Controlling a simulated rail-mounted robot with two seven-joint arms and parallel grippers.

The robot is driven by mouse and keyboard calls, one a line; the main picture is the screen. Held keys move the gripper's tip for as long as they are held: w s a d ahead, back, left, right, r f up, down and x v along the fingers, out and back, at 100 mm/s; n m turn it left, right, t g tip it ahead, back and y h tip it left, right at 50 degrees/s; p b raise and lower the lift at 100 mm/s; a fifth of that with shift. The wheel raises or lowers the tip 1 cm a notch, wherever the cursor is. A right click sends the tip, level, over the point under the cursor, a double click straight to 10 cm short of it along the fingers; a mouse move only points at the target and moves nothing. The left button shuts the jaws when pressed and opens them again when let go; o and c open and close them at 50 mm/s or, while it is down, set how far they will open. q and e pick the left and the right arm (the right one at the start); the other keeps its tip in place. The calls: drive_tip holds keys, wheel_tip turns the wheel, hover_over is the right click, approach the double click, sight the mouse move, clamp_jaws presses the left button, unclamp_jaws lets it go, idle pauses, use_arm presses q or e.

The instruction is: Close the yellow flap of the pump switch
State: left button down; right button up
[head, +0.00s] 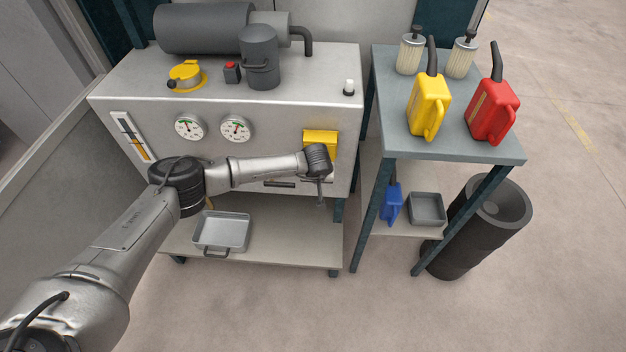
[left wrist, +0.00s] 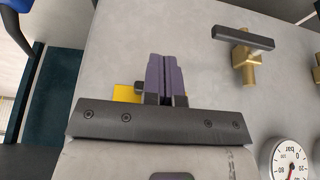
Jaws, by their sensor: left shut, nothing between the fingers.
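The yellow flap (head: 320,137) of the pump switch is on the front of the grey cabinet, at its right side. The arm's wrist covers its lower part in the head view, and I cannot tell how far it stands open. My left gripper (head: 321,203) points down just in front of and below the flap. In the left wrist view, its purple fingers (left wrist: 166,78) are pressed together with nothing between them. A strip of the yellow flap (left wrist: 127,93) shows beside the fingers there, mostly hidden by the gripper body. Contact cannot be told. My right gripper is not in view.
The cabinet front (head: 270,165) carries two gauges (head: 236,128). A brass valve with a dark handle (left wrist: 245,45) is near the fingers. A side table (head: 450,145) with yellow and red cans stands to the right. A tray (head: 222,231) lies on the shelf below.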

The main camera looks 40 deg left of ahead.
use_arm(q)
drive_tip(key=shift+r, duration=0.15)
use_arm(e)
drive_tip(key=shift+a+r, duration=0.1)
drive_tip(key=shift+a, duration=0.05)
use_arm(q)
drive_tip(key=s+d+p, duration=0.6)
drive_tip(key=s+d, duration=0.1)
drive_tip(key=s, duration=0.5)
drive_tip(key=shift+d+r, duration=0.35)
drive_tip(key=shift+r, duration=0.1)
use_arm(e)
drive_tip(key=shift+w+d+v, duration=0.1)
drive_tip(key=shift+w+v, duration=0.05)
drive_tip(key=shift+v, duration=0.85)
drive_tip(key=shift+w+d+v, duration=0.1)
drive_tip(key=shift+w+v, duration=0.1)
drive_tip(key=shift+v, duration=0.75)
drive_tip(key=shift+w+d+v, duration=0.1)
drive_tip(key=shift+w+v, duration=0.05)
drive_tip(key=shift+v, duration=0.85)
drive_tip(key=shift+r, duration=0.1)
